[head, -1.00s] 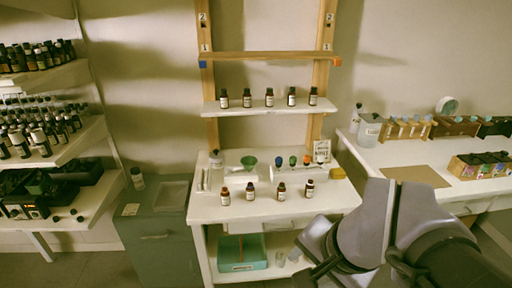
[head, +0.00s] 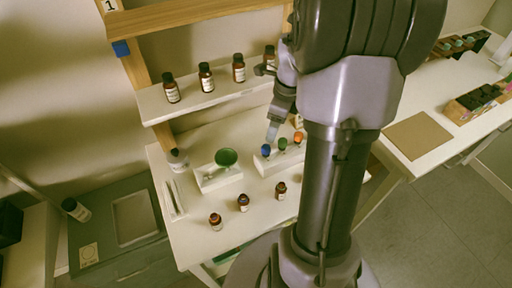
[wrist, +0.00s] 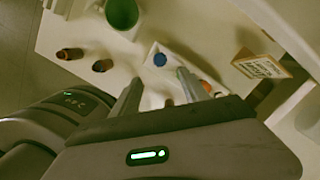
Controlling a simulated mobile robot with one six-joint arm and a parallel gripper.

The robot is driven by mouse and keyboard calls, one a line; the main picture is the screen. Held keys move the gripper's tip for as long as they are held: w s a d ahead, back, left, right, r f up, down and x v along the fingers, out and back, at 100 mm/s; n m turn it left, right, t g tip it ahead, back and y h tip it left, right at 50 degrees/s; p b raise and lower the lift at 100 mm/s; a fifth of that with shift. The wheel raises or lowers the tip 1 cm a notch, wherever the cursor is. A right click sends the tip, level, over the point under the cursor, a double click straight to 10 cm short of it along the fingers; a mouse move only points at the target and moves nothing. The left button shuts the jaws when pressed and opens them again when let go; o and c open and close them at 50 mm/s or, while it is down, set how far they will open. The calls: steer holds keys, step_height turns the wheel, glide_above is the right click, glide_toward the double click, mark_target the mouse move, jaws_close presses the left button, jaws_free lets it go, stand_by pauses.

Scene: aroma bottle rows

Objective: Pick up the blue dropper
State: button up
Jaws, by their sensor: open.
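The blue dropper (head: 265,150) stands in a white holder (head: 262,168) on the white table, at the left end of a row with a green dropper (head: 282,144) and an orange dropper (head: 298,137). In the wrist view the blue dropper (wrist: 160,59) shows as a round blue top just beyond the fingertips. My gripper (wrist: 158,80) is open and empty, its two fingers spread below the dropper in the picture. In the head view my gripper (head: 272,138) is close above and beside the blue dropper; the gap is hard to judge. The green dropper is hidden in the wrist view.
A green funnel (head: 226,157) stands left of the holder. Small brown bottles (head: 243,203) line the table front, and more stand on the shelf (head: 190,105) above. A small sign (wrist: 262,66) stands to the right in the wrist view. My arm covers the table's right part.

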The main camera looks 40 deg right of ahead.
mark_target(266, 147)
steer(key=f, duration=0.2)
steer(key=f+b, duration=0.1)
steer(key=f, duration=0.1)
steer(key=w+f, duration=0.1)
steer(key=f, duration=0.1)
steer(key=shift+a+b, duration=0.25)
steer(key=shift+b, duration=0.15)
steer(key=f+b, duration=0.2)
steer(key=f, duration=0.1)
steer(key=w+f+b, duration=0.1)
steer(key=f, duration=0.1)
steer(key=shift+w+a+f, duration=0.1)
steer(key=shift+a+f, duration=0.1)
steer(key=shift+a, duration=0.1)
steer(key=shift+r, duration=0.2)
steer(key=shift+c, duration=0.4)
steer(key=c, duration=0.7)
